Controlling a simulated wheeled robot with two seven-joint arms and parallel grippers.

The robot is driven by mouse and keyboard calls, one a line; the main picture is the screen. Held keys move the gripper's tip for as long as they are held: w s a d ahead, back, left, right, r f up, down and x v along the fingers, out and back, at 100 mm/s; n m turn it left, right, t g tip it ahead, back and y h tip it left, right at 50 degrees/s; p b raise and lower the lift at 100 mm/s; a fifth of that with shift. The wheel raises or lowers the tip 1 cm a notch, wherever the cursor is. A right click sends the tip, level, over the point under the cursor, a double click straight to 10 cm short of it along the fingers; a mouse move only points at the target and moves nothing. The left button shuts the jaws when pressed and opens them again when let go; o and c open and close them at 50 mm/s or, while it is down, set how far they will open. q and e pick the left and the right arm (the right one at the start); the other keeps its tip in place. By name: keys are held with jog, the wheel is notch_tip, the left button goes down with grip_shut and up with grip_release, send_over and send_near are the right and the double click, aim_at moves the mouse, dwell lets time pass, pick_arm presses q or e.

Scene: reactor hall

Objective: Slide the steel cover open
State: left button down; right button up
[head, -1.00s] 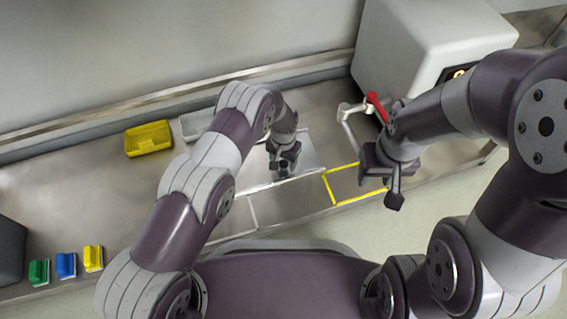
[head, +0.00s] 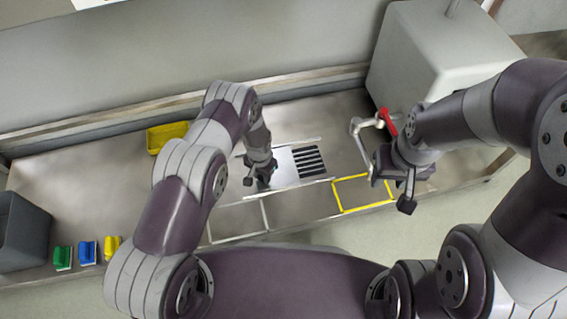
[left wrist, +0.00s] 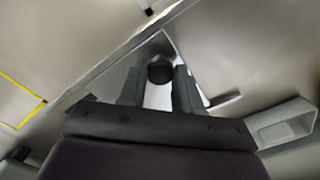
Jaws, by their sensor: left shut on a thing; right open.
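The steel cover (head: 285,168) is a bright flat plate between two thin rails on the bench. To its right a dark slotted grille (head: 310,161) lies uncovered. My left gripper (head: 261,182) is at the left part of the cover, shut on its knob, and the arm hides part of the plate. In the left wrist view the round black knob (left wrist: 160,73) sits between the two fingers of the left gripper (left wrist: 158,88), with the bright cover (left wrist: 157,98) below. My right gripper (head: 393,190) is open and empty, above the bench near the yellow outline.
A yellow outline (head: 362,209) and a white outline (head: 240,236) mark the bench front. A grey box machine (head: 440,55) and a red-handled lever (head: 386,122) stand at right. A yellow tray (head: 166,137) is at the back; green, blue and yellow blocks (head: 87,251) lie at left.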

pick_arm(q)
jog(key=shift+s+a, duration=0.2)
jog(key=shift+a, duration=0.55)
jog(key=shift+s+a, duration=0.2)
jog(key=shift+a, duration=0.5)
pick_arm(e)
jog(key=shift+r, duration=0.55)
pick_arm(q)
jog(key=c, duration=0.8)
grip_release()
notch_tip(320, 180, up, 13)
jog(key=p, duration=0.7)
jog(key=shift+f+p, duration=0.15)
jog(key=shift+p, duration=0.15)
pick_arm(e)
notch_tip(320, 180, up, 7)
pick_arm(q)
jog(key=shift+s+f, duration=0.1)
jog(key=shift+s, duration=0.05)
